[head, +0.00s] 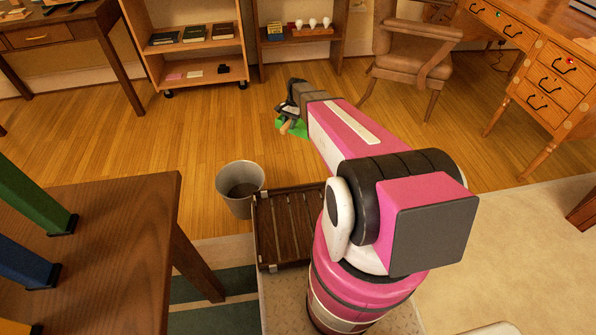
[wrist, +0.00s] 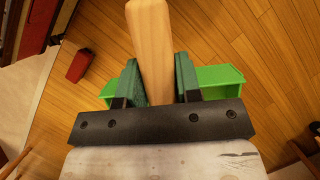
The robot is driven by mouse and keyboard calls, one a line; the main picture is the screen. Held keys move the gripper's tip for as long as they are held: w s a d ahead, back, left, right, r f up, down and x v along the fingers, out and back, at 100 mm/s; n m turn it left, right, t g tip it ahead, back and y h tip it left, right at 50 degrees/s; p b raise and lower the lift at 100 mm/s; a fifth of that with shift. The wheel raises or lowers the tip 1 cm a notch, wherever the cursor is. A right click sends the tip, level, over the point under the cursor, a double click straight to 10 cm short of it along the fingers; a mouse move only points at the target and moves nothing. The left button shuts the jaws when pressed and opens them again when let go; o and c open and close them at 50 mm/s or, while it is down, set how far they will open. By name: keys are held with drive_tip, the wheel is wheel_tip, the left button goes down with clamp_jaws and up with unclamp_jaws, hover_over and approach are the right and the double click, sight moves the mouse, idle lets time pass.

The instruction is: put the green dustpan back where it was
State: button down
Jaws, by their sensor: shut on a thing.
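The green dustpan (head: 297,126) shows in the head view at the end of my outstretched arm, above the wooden floor. My gripper (head: 290,108) is shut on its light wooden handle. In the wrist view the handle (wrist: 150,40) stands between the two green-padded fingers of my gripper (wrist: 160,82). The dustpan's green pan (wrist: 220,76) shows behind the fingers on both sides. The middle of the pan is hidden by the fingers and the black gripper bar.
A grey bin (head: 240,188) stands beside a dark slatted crate (head: 290,225) close to my base. A brown table (head: 100,235) fills the lower left. Shelves (head: 195,60), an armchair (head: 412,60) and a desk (head: 540,75) stand at the back. The floor (head: 180,130) between is mostly clear.

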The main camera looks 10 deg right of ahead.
drive_tip(key=shift+m, duration=0.7)
drive_tip(key=shift+s+a+f, duration=0.25)
drive_tip(key=shift+a+f, duration=0.15)
drive_tip(key=shift+f, duration=4.95)
drive_tip(key=shift+s+a+f, duration=0.3)
drive_tip(key=shift+a+f, duration=0.15)
drive_tip(key=shift+f, duration=4.9)
drive_tip(key=shift+s+a+f, duration=0.25)
drive_tip(key=shift+a+f, duration=0.15)
drive_tip(key=shift+f, duration=4.95)
drive_tip(key=c, duration=0.8)
unclamp_jaws()
drive_tip(key=shift+f, duration=0.15)
drive_tip(key=s+v, duration=0.1)
drive_tip(key=v, duration=1.1)
drive_tip(key=s+d+r+n+t+h, duration=0.1)
drive_tip(key=s+r+n, duration=0.2)
drive_tip(key=s+r, duration=0.4)
drive_tip(key=s+d+r+n+t+h, duration=0.1)
drive_tip(key=s+r, duration=0.7)
drive_tip(key=r, duration=0.9)
drive_tip(key=s+d+r+n+t+h, duration=0.1)
drive_tip(key=s+d+r+n, duration=0.1)
drive_tip(key=s+r+n, duration=0.3)
wheel_tip(320, 180, up, 8)
drive_tip(key=s, duration=0.3)
drive_tip(key=shift+d, duration=0.35)
